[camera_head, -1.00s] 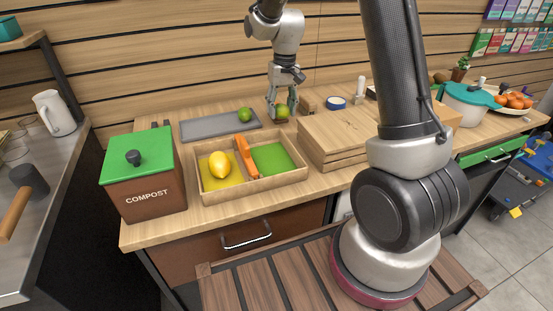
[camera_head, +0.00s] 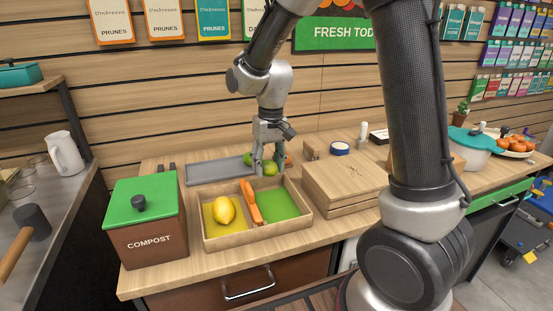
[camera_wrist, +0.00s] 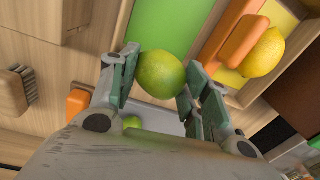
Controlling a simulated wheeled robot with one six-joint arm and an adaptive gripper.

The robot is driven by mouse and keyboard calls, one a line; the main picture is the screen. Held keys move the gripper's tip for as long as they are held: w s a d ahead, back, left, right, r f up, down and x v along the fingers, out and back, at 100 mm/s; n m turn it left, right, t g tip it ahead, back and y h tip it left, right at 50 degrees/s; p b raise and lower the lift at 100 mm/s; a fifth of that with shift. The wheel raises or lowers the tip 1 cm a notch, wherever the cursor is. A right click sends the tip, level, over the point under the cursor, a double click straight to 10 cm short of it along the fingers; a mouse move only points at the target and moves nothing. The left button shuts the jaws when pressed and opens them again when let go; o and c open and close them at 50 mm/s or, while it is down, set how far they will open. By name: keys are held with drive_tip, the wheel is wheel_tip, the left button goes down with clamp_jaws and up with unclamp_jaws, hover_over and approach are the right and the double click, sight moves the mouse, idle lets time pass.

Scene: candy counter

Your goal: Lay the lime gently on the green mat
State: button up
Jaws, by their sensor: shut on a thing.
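My gripper (camera_head: 267,168) is shut on a green lime (camera_head: 270,169), held above the counter just behind the wooden tray. In the wrist view the lime (camera_wrist: 161,74) sits between the two finger pads of my gripper (camera_wrist: 158,76). The green mat (camera_head: 281,205) lies in the right compartment of the tray (camera_head: 258,234), bare, in front of the held lime. The mat (camera_wrist: 168,28) also shows beyond the lime in the wrist view. A second lime (camera_wrist: 132,122) lies behind the gripper, partly hidden.
A wooden box (camera_head: 345,190) stands right of the tray, a compost bin (camera_head: 150,235) left. A grey slab (camera_head: 205,172) lies behind.

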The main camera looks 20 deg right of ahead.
sight(272, 197)
drive_tip(key=s, duration=0.1)
drive_tip(key=s+f, duration=0.1)
drive_tip(key=s+m, duration=0.1)
drive_tip(key=shift+d+f, duration=0.2)
drive_tip(key=shift+d, duration=0.05)
drive_tip(key=shift+w, duration=0.2)
drive_tip(key=shift+f, duration=1.9)
drive_tip(key=shift+f, duration=0.6)
drive_tip(key=o, duration=0.5)
